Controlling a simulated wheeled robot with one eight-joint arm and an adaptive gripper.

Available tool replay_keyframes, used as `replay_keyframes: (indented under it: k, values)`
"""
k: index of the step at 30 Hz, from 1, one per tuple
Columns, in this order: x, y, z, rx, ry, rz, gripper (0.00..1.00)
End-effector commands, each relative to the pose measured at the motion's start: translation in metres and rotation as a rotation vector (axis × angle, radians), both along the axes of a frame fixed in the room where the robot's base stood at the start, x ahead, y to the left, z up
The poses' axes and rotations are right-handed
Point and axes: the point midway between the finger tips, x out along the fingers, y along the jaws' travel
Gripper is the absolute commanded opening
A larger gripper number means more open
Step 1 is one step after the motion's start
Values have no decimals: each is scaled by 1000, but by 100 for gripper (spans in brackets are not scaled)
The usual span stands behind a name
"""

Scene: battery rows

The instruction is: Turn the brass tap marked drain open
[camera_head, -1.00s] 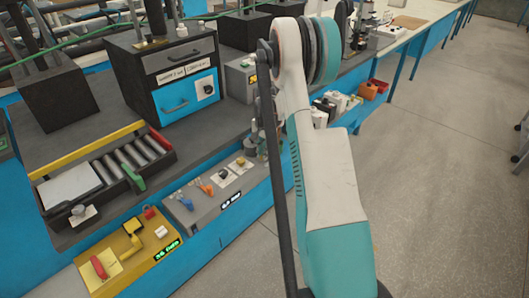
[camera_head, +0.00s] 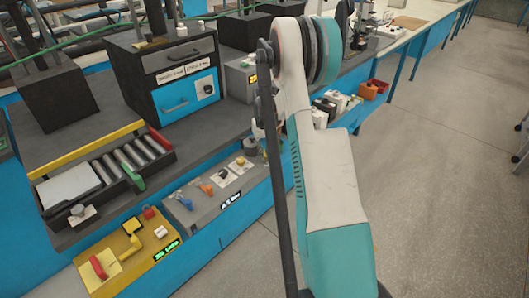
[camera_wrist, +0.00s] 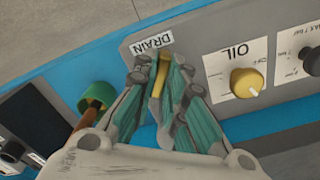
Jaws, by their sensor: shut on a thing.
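In the wrist view the brass tap (camera_wrist: 158,82) has its yellow lever between my fingertips, just under a white label reading DRAIN (camera_wrist: 152,43). My gripper (camera_wrist: 162,80) is shut on this lever, a teal-padded finger on each side. The lever points nearly along the fingers, slightly tilted. The tap's base is hidden by the fingers. In the head view the tap cannot be made out; my gripper is mostly hidden behind my arm near the far end of the grey panel (camera_head: 212,214).
Beside the tap is a yellow OIL knob (camera_wrist: 246,82) on a white plate, then a dark knob (camera_wrist: 311,60). On the other side is a green ring with a brown handle (camera_wrist: 93,100). A yellow control box (camera_head: 127,268) stands nearer. Open floor lies right.

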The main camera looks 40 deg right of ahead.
Motion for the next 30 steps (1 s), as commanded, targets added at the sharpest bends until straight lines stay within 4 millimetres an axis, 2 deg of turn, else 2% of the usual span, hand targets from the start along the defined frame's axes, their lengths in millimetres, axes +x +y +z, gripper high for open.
replay_keyframes:
  k: [15,30]
  values:
    - [0,0,0,0,0,434,0]
    - [0,0,0,0,-1,597,0]
